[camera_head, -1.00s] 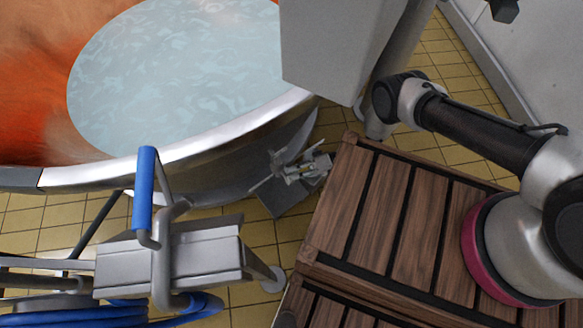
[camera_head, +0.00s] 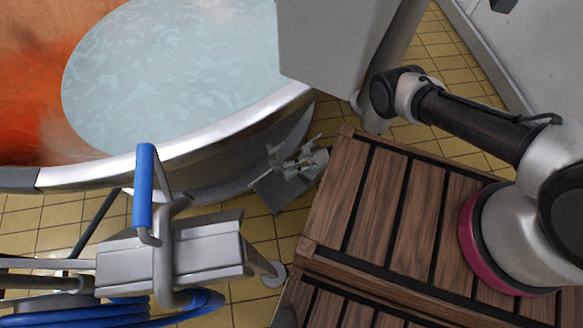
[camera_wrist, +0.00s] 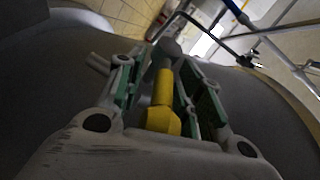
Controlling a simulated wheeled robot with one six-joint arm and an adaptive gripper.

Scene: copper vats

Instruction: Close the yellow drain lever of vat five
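The yellow drain lever (camera_wrist: 161,100) shows in the wrist view, pointing away from the camera, with a grey part at its far end. My gripper (camera_wrist: 168,85) has its green-padded fingers on either side of the lever. The fingers stand apart, with a gap on the left; contact on the right is unclear. In the head view my gripper (camera_head: 305,163) is low beside the curved wall of the copper vat (camera_head: 205,148), which holds pale liquid. The lever cannot be made out there, and no vat number is readable.
A wooden slatted platform (camera_head: 340,205) lies right of the gripper. A grey box-like panel (camera_head: 330,45) hangs above it. A metal stand with a blue handle (camera_head: 144,187) and coiled blue hose (camera_head: 95,310) are at lower left. Yellow tiled floor (camera_head: 255,225) shows between them.

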